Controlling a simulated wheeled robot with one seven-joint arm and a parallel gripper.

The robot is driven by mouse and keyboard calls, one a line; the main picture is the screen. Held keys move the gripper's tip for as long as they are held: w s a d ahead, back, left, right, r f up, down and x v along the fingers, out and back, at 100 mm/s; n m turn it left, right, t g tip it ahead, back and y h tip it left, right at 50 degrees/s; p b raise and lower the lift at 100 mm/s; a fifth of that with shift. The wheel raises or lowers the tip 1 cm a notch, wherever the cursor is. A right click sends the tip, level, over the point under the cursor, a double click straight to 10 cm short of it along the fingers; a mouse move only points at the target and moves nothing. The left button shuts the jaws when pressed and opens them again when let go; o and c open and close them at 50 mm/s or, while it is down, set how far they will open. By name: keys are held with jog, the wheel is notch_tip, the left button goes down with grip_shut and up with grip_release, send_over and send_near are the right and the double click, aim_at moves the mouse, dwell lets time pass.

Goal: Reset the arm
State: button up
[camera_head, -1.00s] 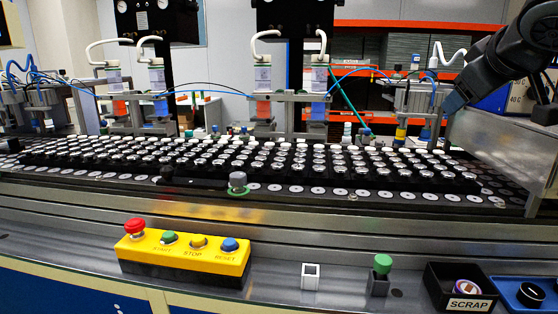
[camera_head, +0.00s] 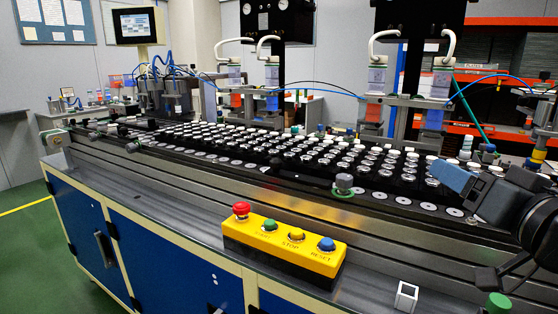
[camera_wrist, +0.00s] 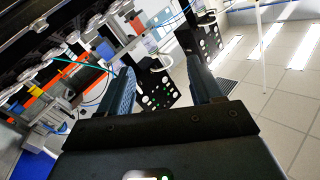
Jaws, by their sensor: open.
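My gripper (camera_head: 455,178) is at the right of the head view, in front of the right end of the speaker-part rows. Its blue-grey finger points left and up. In the wrist view my gripper (camera_wrist: 163,75) has its two fingers apart, with nothing between them. The wrist camera looks across the machine stations and the tiled floor, tilted. The rows of speaker parts (camera_head: 290,150) stand on the black conveyor.
A yellow button box (camera_head: 282,245) with red, green, yellow and blue buttons sits on the front ledge. A small white square holder (camera_head: 406,296) and a green-topped post (camera_head: 498,303) are at lower right. Press stations stand behind the conveyor. Open green floor (camera_head: 30,235) lies left.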

jog(key=s+a+f+m+h, duration=0.1)
jog(key=s+a+f, duration=0.2)
jog(key=s+f, duration=0.3)
jog(key=s+a+f+m+g+h, duration=0.1)
jog(key=s+a+f, duration=0.1)
jog(key=s+f, duration=0.4)
jog(key=s+a+f+m+h, duration=0.1)
jog(key=s+a+f, duration=0.2)
jog(key=s+f, duration=0.3)
jog(key=s+f+n+g, duration=0.1)
jog(key=s+f+n, duration=0.1)
jog(key=s, duration=0.9)
jog(key=s+d+f+n+g+y, duration=0.1)
jog(key=s+f+n, duration=0.2)
jog(key=s, duration=0.9)
jog(key=shift+d+f+n, duration=0.15)
jog(key=shift+n, duration=0.25)
